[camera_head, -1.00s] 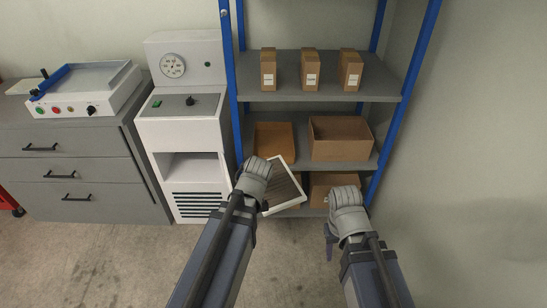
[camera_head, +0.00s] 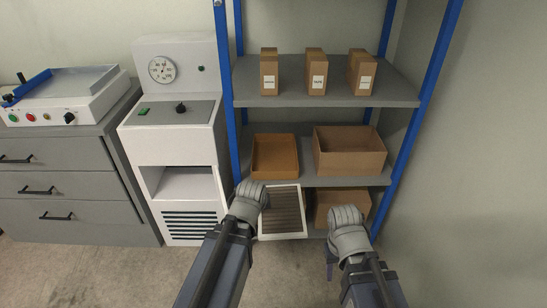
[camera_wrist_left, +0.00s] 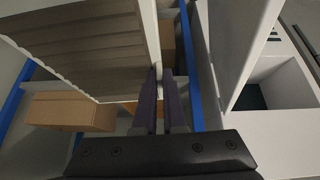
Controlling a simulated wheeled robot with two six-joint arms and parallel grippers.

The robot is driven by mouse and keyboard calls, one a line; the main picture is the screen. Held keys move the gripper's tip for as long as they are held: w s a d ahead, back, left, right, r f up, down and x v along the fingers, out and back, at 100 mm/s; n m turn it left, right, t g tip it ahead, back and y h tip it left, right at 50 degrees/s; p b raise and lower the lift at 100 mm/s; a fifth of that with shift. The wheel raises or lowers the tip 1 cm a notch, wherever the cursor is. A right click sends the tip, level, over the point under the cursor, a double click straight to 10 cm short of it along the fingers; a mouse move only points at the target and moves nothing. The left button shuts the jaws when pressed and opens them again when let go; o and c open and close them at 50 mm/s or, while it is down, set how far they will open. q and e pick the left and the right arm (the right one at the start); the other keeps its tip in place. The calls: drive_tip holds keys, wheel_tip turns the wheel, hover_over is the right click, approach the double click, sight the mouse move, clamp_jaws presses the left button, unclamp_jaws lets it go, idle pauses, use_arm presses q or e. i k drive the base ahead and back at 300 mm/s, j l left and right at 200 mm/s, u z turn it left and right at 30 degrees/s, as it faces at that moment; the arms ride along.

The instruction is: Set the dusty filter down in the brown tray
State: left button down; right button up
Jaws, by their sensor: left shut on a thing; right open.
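The dusty filter (camera_head: 283,212) is a white-framed panel with grey-brown pleats. My left gripper (camera_head: 250,198) is shut on its frame edge and holds it in front of the shelf unit, below the brown tray. In the left wrist view the filter (camera_wrist_left: 85,45) fills the upper left, with the fingers (camera_wrist_left: 160,100) at its frame. The brown tray (camera_head: 275,172) sits on the middle shelf at the left, and its inside looks empty. My right gripper (camera_head: 345,217) is open and empty, in front of the lower shelf; its fingertips are mostly hidden.
An open cardboard box (camera_head: 349,160) stands right of the tray. Another carton (camera_head: 325,208) is on the lower shelf. Several small boxes (camera_head: 316,72) stand on the upper shelf (camera_head: 290,98), above the tray. Blue posts (camera_head: 226,80) and a white machine (camera_head: 180,130) are at the left.

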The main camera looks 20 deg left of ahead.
sight(275, 158)
drive_tip(key=i+j, duration=0.15)
drive_tip(key=i, duration=0.15)
drive_tip(key=i+j, duration=0.2)
drive_tip(key=i, duration=0.15)
drive_tip(key=i+j, duration=0.2)
drive_tip(key=j, duration=0.15)
